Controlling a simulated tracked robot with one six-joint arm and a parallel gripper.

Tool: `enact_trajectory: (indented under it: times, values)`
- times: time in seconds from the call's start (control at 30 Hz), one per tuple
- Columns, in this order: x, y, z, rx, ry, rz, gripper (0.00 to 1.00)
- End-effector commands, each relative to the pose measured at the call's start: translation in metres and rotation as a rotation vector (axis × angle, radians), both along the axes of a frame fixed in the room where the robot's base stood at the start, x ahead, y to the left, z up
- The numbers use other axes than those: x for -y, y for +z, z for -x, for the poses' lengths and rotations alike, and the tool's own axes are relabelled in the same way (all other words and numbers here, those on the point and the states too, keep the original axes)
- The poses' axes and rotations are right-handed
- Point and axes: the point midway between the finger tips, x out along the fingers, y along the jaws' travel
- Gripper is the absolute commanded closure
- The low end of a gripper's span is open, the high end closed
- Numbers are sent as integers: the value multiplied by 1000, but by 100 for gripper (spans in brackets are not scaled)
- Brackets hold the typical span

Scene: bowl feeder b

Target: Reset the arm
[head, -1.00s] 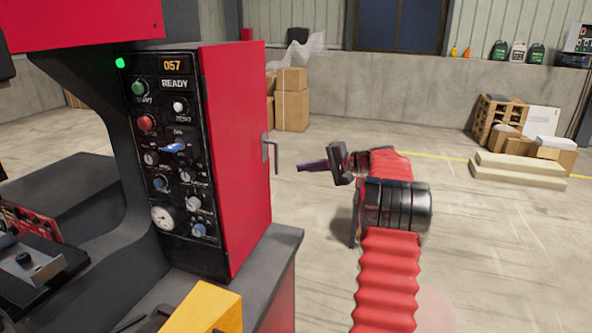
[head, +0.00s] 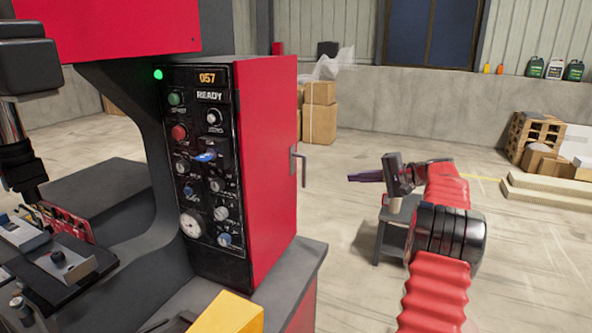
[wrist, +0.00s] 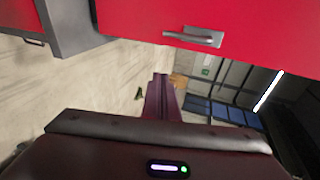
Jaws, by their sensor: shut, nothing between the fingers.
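My gripper (head: 364,177) is at the right of the red machine in the head view, at the end of my red-sleeved arm. Its dark purple fingers point left toward the machine's side and touch nothing. The fingers are together and empty. They also show in the middle of the wrist view (wrist: 160,97), pointing away over open floor. The red cabinet (head: 268,160) has a grey handle (head: 299,168) on its side, a gap away from the fingertips. The cabinet side and handle (wrist: 193,37) also show across the top of the wrist view.
The control panel (head: 207,165) has knobs, a gauge, a green light and a display reading 057 READY. A yellow block (head: 228,312) sits at the front. Cardboard boxes (head: 319,115) and a pallet stack (head: 534,138) stand farther back. Floor around my arm is mostly clear.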

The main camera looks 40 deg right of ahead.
Motion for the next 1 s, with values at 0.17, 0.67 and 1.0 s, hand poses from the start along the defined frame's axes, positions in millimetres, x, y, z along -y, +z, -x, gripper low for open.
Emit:
enact_trajectory:
  times: [0.17, 0.67, 1.0]
  values:
    - [0, 0, 0, 0, -1, -1, 100]
    - [-8, -101, 34, -292, -64, -1, 100]
    - [-95, -127, 65, -535, 12, 125, 100]
